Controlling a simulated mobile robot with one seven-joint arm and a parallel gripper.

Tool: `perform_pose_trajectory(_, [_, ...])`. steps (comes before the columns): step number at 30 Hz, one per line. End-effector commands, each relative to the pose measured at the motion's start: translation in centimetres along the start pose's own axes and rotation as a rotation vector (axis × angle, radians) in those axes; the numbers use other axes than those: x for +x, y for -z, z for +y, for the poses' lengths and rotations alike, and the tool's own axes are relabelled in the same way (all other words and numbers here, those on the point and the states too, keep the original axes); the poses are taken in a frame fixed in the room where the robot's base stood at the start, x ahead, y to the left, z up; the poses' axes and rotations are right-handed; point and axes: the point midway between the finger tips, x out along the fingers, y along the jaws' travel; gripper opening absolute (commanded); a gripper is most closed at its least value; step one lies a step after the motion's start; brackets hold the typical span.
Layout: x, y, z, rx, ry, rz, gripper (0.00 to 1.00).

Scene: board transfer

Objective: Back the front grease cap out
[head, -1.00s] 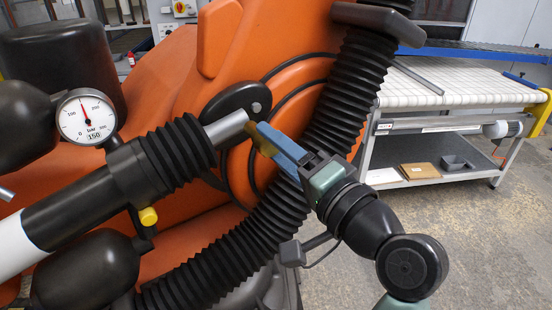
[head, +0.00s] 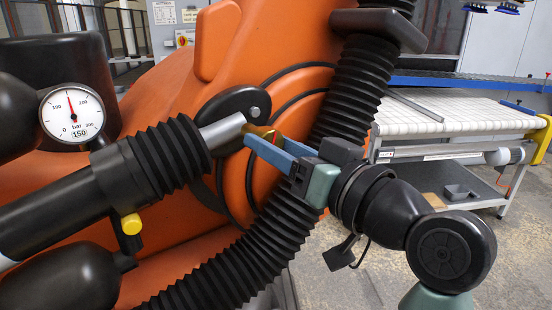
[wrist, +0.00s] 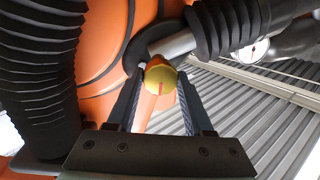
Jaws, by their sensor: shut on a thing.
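The grease cap (head: 261,130) is yellow and sits at the end of a bright metal rod by the black pivot on the orange arm casting. In the wrist view the cap (wrist: 160,80) is round with a red mark on its face. My gripper (head: 263,137) has its blue fingers on either side of the cap and is shut on it. In the wrist view the fingers of my gripper (wrist: 161,74) flank the cap. In the head view the fingers partly hide the cap.
A ribbed black hose (head: 235,262) curves below and behind my gripper. A white-topped conveyor table (head: 460,120) stands at the right, with open floor before it.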

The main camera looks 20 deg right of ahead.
Motion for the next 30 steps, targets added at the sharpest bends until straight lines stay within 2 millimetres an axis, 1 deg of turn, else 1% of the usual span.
perform_pose_trajectory(1, [-0.01,-0.31,0.1,-0.037,0.0,-0.003,0.0])
perform_pose_trajectory(6, [-0.01,-0.26,0.07,-0.153,0.0,-0.011,0.0])
perform_pose_trajectory(12, [0.01,-0.16,0.04,-0.245,0.0,-0.017,0.0])
perform_pose_trajectory(19, [0.03,-0.1,-0.01,-0.294,0.001,-0.021,0.0])
perform_pose_trajectory(30, [0.03,-0.06,-0.03,-0.304,0.001,-0.022,0.0])
